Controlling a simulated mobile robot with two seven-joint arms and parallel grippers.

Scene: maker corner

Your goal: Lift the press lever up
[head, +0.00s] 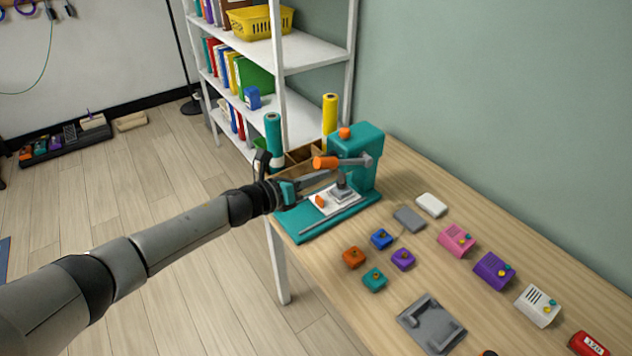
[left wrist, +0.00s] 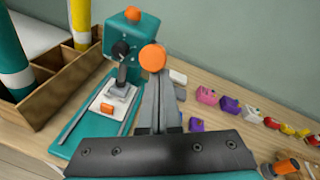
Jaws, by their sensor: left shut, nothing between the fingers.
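The teal press (head: 362,142) stands at the far left end of the workbench and also shows in the left wrist view (left wrist: 135,28). Its lever ends in an orange knob (head: 325,162) and sticks out roughly level toward my gripper. In the left wrist view the knob (left wrist: 152,57) covers the tips of my fingers. My left gripper (head: 328,174) is shut and empty, its fingertips just below the knob. Whether they touch it I cannot tell. Under the press head is a white plate (head: 322,204) with an orange piece (head: 320,201). My right gripper is not in view.
Small coloured blocks, cases and a grey fixture (head: 432,322) lie along the bench to the right. A white shelf (head: 310,50) stands beyond.

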